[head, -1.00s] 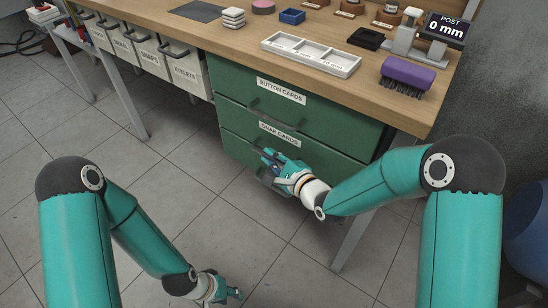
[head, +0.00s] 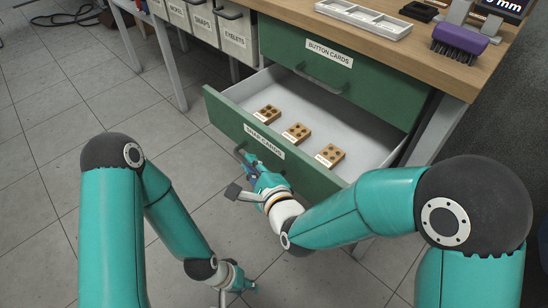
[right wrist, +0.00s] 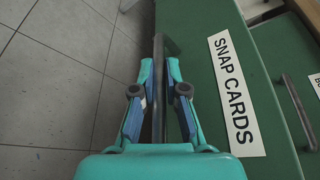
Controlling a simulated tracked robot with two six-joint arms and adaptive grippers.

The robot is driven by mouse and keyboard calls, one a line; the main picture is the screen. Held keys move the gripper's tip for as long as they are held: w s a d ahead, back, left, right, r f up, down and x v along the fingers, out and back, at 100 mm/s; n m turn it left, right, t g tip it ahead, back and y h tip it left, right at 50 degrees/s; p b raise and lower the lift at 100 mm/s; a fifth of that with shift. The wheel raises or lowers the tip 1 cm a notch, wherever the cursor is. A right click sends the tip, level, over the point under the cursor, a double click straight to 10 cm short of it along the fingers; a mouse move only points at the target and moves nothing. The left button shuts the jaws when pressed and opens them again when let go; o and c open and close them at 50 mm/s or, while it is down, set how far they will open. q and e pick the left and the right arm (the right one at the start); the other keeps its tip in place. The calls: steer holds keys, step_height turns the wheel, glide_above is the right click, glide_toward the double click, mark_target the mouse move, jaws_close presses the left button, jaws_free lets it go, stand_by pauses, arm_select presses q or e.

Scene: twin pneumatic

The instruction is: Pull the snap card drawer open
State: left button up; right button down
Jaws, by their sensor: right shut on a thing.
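The snap card drawer (head: 224,116) is pulled out, with its green front toward me and its white inside showing. Its label reads SNAP CARDS (right wrist: 235,95) in the right wrist view. Three small wooden blocks with dark round spots (head: 297,132) lie in the drawer. My right gripper (head: 248,172) is at the drawer front, shut on the dark bar handle (right wrist: 158,75), which runs between its fingers in the right wrist view. My left gripper (head: 247,285) hangs low over the floor at the bottom of the head view, away from the drawer; its fingers are too small to read.
The button cards drawer (head: 375,85) above is closed. The wooden bench top (head: 456,76) carries a white divided tray (head: 362,18) and a purple brush (head: 459,40). Labelled bins (head: 236,35) hang at the left. The tiled floor (head: 60,190) at left is clear.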

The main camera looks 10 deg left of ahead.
steer(key=s+a, duration=0.2)
steer(key=s, duration=0.1)
steer(key=shift+f+b, duration=0.2)
steer(key=shift+b, duration=0.2)
steer(key=shift+d, duration=0.1)
steer(key=c, duration=1.3)
jaws_free()
steer(key=shift+c, duration=0.2)
steer(key=shift+o, duration=0.7)
steer(key=shift+r, duration=0.1)
steer(key=v, duration=0.7)
steer(key=shift+s, duration=0.2)
steer(key=shift+d, duration=0.2)
